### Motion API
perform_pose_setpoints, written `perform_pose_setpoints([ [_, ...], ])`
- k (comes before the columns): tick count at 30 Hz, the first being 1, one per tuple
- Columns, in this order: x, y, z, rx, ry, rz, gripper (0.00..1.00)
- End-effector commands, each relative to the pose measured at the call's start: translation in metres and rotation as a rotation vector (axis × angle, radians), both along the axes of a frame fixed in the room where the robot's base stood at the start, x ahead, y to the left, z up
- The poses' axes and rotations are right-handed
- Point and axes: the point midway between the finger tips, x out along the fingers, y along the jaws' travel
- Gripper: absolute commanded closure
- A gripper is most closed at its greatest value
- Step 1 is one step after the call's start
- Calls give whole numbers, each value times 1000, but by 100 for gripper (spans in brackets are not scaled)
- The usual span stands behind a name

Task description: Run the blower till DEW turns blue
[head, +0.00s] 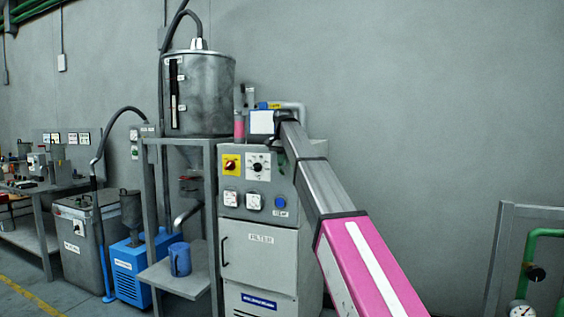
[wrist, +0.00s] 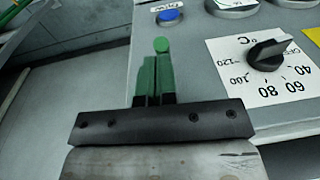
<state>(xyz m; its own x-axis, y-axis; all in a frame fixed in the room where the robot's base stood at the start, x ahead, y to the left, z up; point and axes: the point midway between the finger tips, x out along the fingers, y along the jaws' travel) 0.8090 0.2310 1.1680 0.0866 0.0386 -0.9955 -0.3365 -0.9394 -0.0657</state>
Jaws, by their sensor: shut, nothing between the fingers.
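The grey dryer cabinet (head: 258,220) stands at the middle of the head view. Its blue round DEW lamp (head: 280,202) shows at the panel's lower right; it also shows at the top of the wrist view (wrist: 170,15). The panel has a red rotary switch on a yellow plate (head: 231,164) and a black temperature knob (head: 258,168), also large in the wrist view (wrist: 268,54). My gripper (wrist: 153,68) is shut and empty, beside the panel edge. A small green round end (wrist: 161,45) shows at its tips; I cannot tell what it belongs to.
A metal hopper (head: 200,93) and a blue jug (head: 180,259) on a shelf stand left. Green pipework (head: 540,262) stands far right; wall between is clear.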

Motion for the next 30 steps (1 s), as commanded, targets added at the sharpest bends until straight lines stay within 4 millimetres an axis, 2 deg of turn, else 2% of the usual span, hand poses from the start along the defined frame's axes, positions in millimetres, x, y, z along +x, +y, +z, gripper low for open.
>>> perform_pose_setpoints([
  [17,-8,2,-5,-65,-179,0,100],
  [30,-19,6,-17,-136,-371,0,100],
])
